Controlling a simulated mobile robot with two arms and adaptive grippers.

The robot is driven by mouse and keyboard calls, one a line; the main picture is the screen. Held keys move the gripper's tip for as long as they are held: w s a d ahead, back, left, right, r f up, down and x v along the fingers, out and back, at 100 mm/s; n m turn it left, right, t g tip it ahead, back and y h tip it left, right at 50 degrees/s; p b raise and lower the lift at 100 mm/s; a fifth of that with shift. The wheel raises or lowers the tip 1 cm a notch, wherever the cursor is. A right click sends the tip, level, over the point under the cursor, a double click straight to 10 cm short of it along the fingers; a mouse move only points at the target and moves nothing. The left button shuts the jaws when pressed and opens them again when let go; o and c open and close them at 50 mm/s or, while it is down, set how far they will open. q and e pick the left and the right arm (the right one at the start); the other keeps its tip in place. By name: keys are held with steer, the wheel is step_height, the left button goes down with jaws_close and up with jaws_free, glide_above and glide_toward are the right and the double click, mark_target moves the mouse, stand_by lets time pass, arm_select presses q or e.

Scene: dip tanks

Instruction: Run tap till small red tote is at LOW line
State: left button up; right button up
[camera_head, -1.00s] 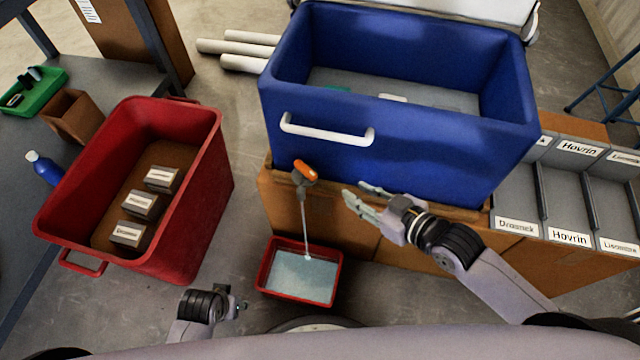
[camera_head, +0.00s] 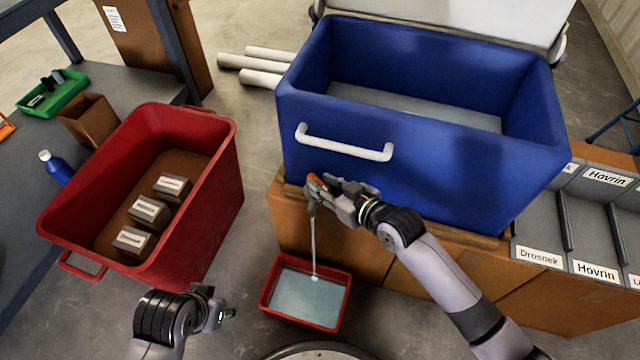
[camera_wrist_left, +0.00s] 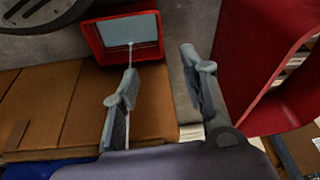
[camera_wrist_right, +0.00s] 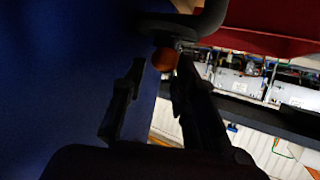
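The small red tote (camera_head: 264,303) sits on the floor below the blue tank (camera_head: 430,150), with pale water (camera_head: 308,298) across its inside. I cannot make out a LOW line on it. A thin stream (camera_head: 313,245) falls into it from the tap (camera_head: 313,188), whose handle is orange. My right gripper (camera_head: 335,192) is at the tap. In the right wrist view its fingers are apart, with the orange handle (camera_wrist_right: 165,59) between and just beyond their tips; contact is unclear. My left gripper (camera_head: 222,304) is open and empty, left of the small tote, which also shows in the left wrist view (camera_wrist_left: 97,44).
A large red tote (camera_head: 205,225) with several labelled blocks stands at left, beside a grey table (camera_head: 50,135). Labelled grey bins (camera_head: 540,235) are at right. White pipes (camera_head: 262,78) lie behind. Bare floor shows between the large red tote and the tap.

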arm_select(q)
steer(key=shift+v, duration=0.95)
arm_select(e)
steer(key=shift+x, duration=0.95)
arm_select(q)
steer(key=shift+a, duration=0.1)
arm_select(e)
steer(key=shift+c, duration=0.4)
jaws_close()
